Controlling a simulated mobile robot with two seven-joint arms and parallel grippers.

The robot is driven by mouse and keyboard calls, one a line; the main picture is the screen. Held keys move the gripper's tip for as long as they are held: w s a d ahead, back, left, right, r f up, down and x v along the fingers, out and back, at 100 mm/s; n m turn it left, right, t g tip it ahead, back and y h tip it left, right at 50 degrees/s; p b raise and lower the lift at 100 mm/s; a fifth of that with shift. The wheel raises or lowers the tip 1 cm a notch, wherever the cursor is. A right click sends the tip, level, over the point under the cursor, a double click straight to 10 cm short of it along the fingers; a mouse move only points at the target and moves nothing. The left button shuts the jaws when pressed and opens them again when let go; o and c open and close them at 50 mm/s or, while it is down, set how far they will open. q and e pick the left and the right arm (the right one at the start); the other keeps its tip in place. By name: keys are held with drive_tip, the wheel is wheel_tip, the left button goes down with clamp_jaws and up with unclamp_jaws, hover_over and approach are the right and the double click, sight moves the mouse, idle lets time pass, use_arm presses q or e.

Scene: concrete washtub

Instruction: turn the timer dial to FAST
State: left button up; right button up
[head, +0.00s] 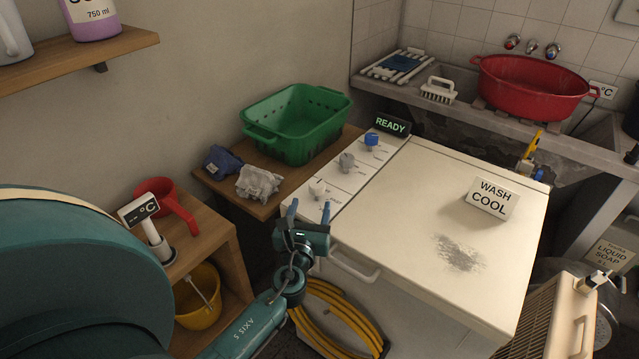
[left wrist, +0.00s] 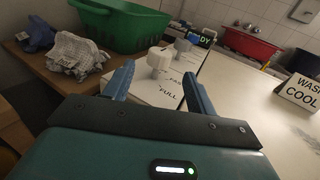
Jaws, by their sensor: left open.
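A control panel (head: 333,178) on the left of the white washer top carries a white knob (head: 318,187), a grey knob (head: 347,160) and a blue knob (head: 371,139). The labels are too small in the head view to tell which is the timer dial. My left gripper (head: 308,211) is open and empty at the panel's near end, just short of the white knob. In the left wrist view, a pale knob (left wrist: 158,59) shows beyond and between the fingertips (left wrist: 160,72), apart from them. "FULL" is readable beside it; other lettering is partly hidden. My right gripper is out of view.
A green basket (head: 297,123) and cloths (head: 258,184) lie on a wooden shelf left of the panel. A READY display (head: 391,125) stands at its far end. A WASH COOL sign (head: 491,197) stands on the lid. A handle (head: 352,267) juts from the washer front.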

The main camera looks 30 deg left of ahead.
sight(315, 191)
use_arm(q)
drive_tip(key=x, duration=0.8)
drive_tip(key=shift+w+a, duration=0.1)
drive_tip(key=shift+w, duration=0.25)
drive_tip(key=shift+c, duration=0.6)
drive_tip(key=c, duration=0.8)
drive_tip(key=shift+c, duration=0.2)
